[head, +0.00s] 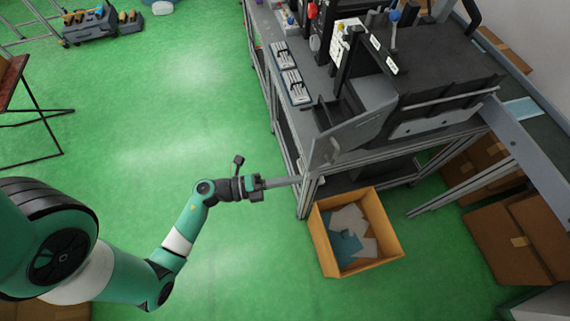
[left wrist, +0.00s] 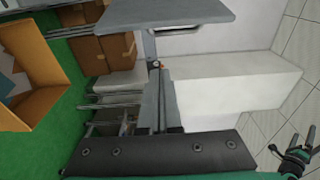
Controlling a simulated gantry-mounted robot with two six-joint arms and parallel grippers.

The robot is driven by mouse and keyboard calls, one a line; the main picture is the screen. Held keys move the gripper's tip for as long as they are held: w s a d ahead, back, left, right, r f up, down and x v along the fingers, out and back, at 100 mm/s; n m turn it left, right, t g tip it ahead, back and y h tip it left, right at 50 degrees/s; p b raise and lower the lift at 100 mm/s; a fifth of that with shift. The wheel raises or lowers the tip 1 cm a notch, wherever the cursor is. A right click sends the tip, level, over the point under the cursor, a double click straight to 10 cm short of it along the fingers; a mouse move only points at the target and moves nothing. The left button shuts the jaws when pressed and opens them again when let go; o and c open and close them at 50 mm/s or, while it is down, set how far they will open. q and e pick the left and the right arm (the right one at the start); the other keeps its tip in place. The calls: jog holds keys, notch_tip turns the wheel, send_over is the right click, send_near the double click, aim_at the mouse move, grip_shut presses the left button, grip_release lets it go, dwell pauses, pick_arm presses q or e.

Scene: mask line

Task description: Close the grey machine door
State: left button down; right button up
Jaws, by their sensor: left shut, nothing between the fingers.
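The grey machine door (head: 350,134) is a flat panel swung out at an angle from the front of the dark machine (head: 430,65), with a small handle-like part near its lower left end. A grey panel, apparently this door, spans the top of the left wrist view (left wrist: 180,12). My left gripper (head: 297,180) is shut and empty, its fingertips just left of the door's lower end; I cannot tell if they touch. Its closed fingers show upright in the left wrist view (left wrist: 155,105), below the panel.
An open cardboard box (head: 322,235) with sheets inside stands on the floor just below my left gripper. The metal workbench frame (head: 285,140) rises beside it. More cardboard boxes (head: 508,235) stand at the right. The green floor at left is mostly clear.

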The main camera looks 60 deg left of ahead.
pick_arm(q)
jog(key=x, duration=0.6)
send_over(308, 167)
jog(key=s+d, duration=0.1)
jog(key=s, duration=0.1)
jog(key=shift+w+d+b, duration=0.15)
jog(key=shift+w+b, duration=0.1)
jog(key=shift+b, duration=0.15)
